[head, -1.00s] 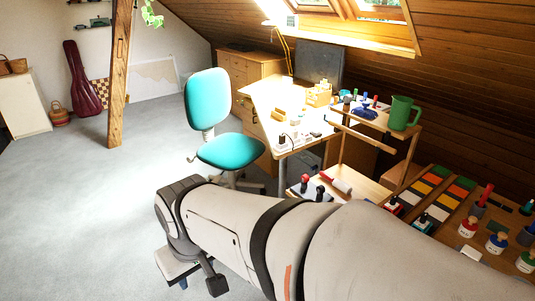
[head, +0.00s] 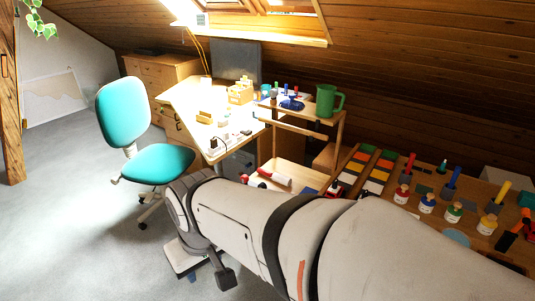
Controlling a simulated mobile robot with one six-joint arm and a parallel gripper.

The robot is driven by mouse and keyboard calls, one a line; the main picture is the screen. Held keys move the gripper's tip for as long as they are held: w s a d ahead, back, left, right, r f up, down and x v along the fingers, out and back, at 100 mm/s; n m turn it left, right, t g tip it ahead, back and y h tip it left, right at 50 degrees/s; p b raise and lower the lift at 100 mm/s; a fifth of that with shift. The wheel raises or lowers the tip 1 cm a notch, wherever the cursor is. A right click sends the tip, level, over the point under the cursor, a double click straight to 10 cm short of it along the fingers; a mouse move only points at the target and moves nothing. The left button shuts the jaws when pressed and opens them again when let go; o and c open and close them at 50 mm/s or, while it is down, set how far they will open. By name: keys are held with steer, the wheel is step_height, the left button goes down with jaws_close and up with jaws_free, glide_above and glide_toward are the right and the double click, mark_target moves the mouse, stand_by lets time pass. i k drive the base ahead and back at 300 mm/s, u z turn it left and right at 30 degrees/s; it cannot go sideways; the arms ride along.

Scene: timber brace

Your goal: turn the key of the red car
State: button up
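I cannot make out a red car for certain. A blue object (head: 291,104), possibly a toy car, sits on the upper shelf of the wooden stand beside the green jug. No key can be made out. My large grey arm crosses the lower middle of the view. The fingers of my gripper do not show.
A workbench (head: 398,178) at right carries coloured tiles, several paint bottles (head: 427,203) and markers. The green jug (head: 328,101) tops the wooden stand (head: 300,127). A desk (head: 186,98) and a teal chair (head: 160,163) stand at left. Grey floor (head: 70,220) at left is clear.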

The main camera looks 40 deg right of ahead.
mark_target(335, 183)
steer(key=z, duration=2.65)
steer(key=i, duration=1)
